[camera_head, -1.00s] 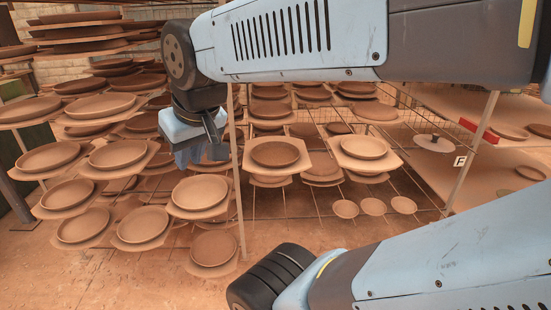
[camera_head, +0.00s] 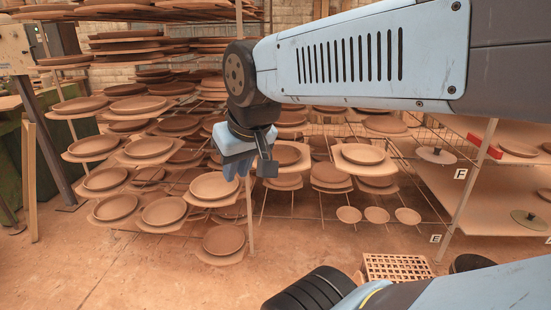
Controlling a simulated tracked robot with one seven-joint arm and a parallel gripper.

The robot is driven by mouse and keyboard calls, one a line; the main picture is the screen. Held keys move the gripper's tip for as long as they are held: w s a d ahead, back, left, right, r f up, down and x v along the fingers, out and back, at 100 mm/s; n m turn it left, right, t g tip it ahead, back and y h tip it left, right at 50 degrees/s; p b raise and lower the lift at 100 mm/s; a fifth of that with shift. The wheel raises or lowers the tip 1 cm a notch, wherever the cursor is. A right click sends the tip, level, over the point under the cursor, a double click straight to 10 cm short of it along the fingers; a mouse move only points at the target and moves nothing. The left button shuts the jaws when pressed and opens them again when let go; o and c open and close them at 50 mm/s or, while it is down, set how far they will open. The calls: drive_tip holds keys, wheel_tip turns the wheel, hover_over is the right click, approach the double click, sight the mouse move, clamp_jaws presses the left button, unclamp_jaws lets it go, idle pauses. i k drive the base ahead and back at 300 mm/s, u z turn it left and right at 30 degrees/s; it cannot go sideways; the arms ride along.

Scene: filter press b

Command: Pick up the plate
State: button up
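Many round brown clay plates lie on boards on tiered racks, and I cannot tell which one the task means. One plate (camera_head: 214,186) lies on a board just left of and below my gripper (camera_head: 250,172). Another plate (camera_head: 280,155) is partly hidden behind my gripper, and one more plate (camera_head: 363,154) lies to its right. A lower plate (camera_head: 223,239) sits on the bottom tier. My gripper hangs from the arm, pointing down in front of the rack. Its fingers are small and partly hidden, so I cannot tell whether they are open.
A rack post (camera_head: 250,215) stands close to my gripper. A shelf (camera_head: 470,205) on the right carries metal discs. A perforated crate (camera_head: 398,268) is on the floor at the lower right. The floor (camera_head: 130,275) at the front left is clear.

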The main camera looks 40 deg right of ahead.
sight(287, 155)
drive_tip(key=z, duration=0.05)
drive_tip(key=i, duration=1)
drive_tip(key=z, duration=0.05)
